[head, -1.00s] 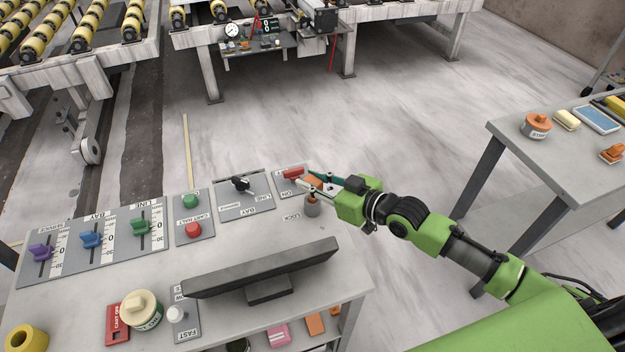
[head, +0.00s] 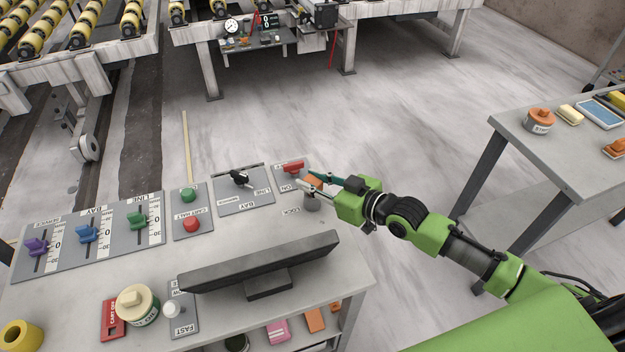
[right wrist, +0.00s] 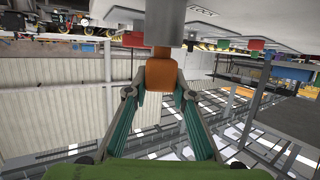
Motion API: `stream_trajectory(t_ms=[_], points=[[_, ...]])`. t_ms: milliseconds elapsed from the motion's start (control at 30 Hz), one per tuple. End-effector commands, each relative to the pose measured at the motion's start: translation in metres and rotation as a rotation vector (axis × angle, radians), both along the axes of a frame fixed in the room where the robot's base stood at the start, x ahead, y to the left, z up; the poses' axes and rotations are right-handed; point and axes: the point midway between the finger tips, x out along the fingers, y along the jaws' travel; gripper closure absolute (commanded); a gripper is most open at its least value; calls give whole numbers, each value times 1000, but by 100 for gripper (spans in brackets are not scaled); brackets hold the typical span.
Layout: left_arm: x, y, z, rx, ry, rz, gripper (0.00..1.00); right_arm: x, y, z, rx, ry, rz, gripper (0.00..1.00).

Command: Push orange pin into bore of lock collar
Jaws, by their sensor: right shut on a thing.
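The lock collar (head: 312,205) is a short grey cylinder upright near the right edge of the console, by a "LOCK" label. My right gripper (head: 315,184) is over it, shut on the orange pin (head: 314,181). In the right wrist view the pin's wide orange head (right wrist: 161,75) sits between the teal fingers. A narrower orange part above it in the picture meets the grey collar (right wrist: 161,20). How deep the pin sits in the bore is hidden. My left gripper is not in view.
A red switch (head: 291,167) stands just behind the collar. A dark monitor-like bar (head: 262,265) stands in front of it. Left are a black lever (head: 240,178), green and red buttons, and coloured sliders. A side table (head: 560,160) with small items stands right.

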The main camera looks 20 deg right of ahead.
Motion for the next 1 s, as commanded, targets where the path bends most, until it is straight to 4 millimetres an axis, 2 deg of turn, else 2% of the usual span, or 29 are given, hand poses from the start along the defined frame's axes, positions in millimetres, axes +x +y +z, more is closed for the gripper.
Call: stream_trajectory(t_ms=[433, 467, 533, 867, 1000], points=[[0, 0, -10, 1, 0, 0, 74, 0, 0, -11, 0, -2, -1, 100], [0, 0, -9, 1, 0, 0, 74, 1, 0, -11, 0, -2, -1, 74], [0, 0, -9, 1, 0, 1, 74, 0, 0, -10, 0, -2, -1, 57], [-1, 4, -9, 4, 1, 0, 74, -1, -1, -12, -1, 2, 0, 57], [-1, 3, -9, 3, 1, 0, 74, -7, -5, -10, -1, 3, -1, 57]])
